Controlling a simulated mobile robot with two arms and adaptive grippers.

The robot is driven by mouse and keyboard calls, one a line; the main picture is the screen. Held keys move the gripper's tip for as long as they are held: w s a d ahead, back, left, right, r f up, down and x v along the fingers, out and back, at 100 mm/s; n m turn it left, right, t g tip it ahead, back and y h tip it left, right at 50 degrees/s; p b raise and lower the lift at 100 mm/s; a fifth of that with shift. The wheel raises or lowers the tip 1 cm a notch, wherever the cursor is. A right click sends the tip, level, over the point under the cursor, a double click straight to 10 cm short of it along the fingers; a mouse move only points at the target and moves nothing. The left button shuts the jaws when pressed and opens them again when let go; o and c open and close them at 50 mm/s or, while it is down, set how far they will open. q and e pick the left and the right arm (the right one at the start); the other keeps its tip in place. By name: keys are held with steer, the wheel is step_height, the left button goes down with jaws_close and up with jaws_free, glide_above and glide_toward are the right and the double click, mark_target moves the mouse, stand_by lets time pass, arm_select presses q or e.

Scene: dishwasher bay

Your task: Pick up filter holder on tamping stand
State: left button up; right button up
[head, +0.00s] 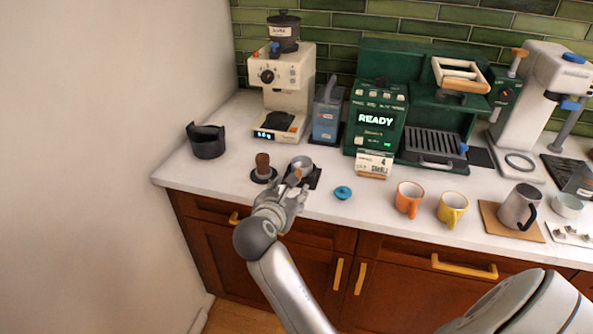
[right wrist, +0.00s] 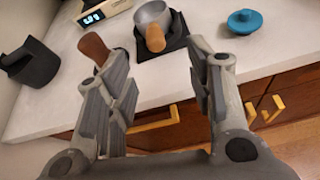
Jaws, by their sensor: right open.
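The filter holder (head: 301,164) is a metal cup with a short wooden handle. It sits on the black tamping stand (head: 316,179) near the counter's front edge. In the right wrist view the filter holder (right wrist: 152,14) is straight ahead, and its handle points towards me, lined up between the fingers. The black stand (right wrist: 176,46) shows under it. My right gripper (head: 290,187) is open and empty, just in front of the handle. Its spread fingers (right wrist: 163,78) also show in the right wrist view, apart from the handle. My left gripper is not in view.
A wood-handled tamper (head: 263,166) stands just left of the filter holder. A black bin (head: 207,143) is further left. A blue lid (head: 343,192) lies to the right, then orange (head: 409,198) and yellow (head: 452,208) mugs. The grinder (head: 284,78) and green coffee machine (head: 378,120) stand behind.

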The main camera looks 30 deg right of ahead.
mark_target(300, 171)
steer(key=x, duration=0.5)
steer(key=shift+w+d+r, duration=0.1)
steer(key=shift+d, duration=0.1)
steer(key=x, duration=0.3)
steer(key=p+x, duration=0.1)
steer(key=shift+w+a, duration=0.15)
steer(key=shift+w, duration=0.25)
steer(key=shift+w+d+f, duration=0.3)
steer(key=shift+d+f, duration=0.05)
steer(key=shift+f, duration=0.05)
steer(key=shift+r, duration=0.15)
jaws_close()
